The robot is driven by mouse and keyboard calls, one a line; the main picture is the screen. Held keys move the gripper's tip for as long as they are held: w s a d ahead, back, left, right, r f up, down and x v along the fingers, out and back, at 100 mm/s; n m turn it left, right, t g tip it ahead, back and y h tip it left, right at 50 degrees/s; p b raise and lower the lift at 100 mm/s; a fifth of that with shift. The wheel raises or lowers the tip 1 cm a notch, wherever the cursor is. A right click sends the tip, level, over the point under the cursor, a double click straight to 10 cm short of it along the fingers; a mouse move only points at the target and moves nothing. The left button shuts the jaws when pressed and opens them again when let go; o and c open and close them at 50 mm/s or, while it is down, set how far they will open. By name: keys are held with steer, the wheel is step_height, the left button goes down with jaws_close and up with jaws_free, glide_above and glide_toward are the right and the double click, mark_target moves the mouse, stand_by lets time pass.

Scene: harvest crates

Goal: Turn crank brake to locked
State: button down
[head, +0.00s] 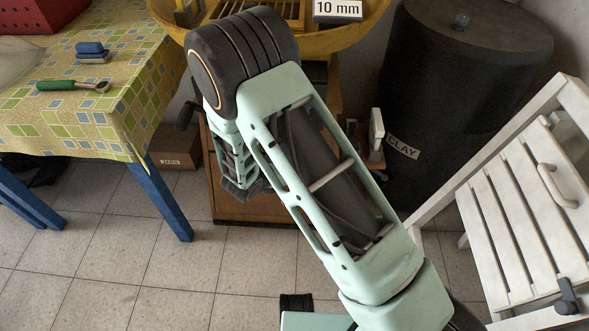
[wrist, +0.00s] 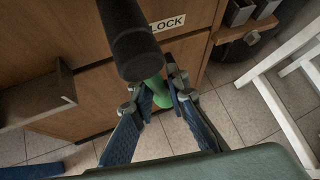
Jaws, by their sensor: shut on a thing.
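In the wrist view, the crank brake shows as a thick black cylindrical grip (wrist: 130,45) with a green part (wrist: 157,92) at its lower end, in front of a brown wooden cabinet (wrist: 90,95). My gripper (wrist: 155,84) is shut on the green part, one blue finger on each side. A white label (wrist: 166,22) reading "LOCK" is on the cabinet behind the black grip, its left end covered. In the head view my arm hides most of the cabinet front (head: 268,205), and the hold on the brake cannot be made out.
A cloth-covered table (head: 75,125) stands at the left, with a green-handled tool (head: 62,86) and a blue brush (head: 90,48). A dark barrel (head: 455,85) labelled "CLAY" and a white slatted panel (head: 530,210) are at the right. Tiled floor is clear at the lower left.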

steer(key=b, duration=0.1)
steer(key=a+f+y+b, duration=0.1)
steer(key=shift+s+f+m+b, duration=0.3)
steer(key=shift+s+m+b, duration=0.05)
steer(key=shift+s+m, duration=0.05)
steer(key=shift+a+r+g+y+b, duration=0.15)
steer(key=shift+a+g+y+b, duration=0.2)
steer(key=shift+y+b, duration=0.35)
steer(key=shift+s+a, duration=0.1)
steer(key=c, duration=2)
jaws_free()
steer(key=shift+o, duration=0.2)
steer(key=shift+r, duration=0.15)
steer(key=shift+w, duration=0.2)
steer(key=v, duration=1.2)
steer(key=shift+s, duration=0.15)
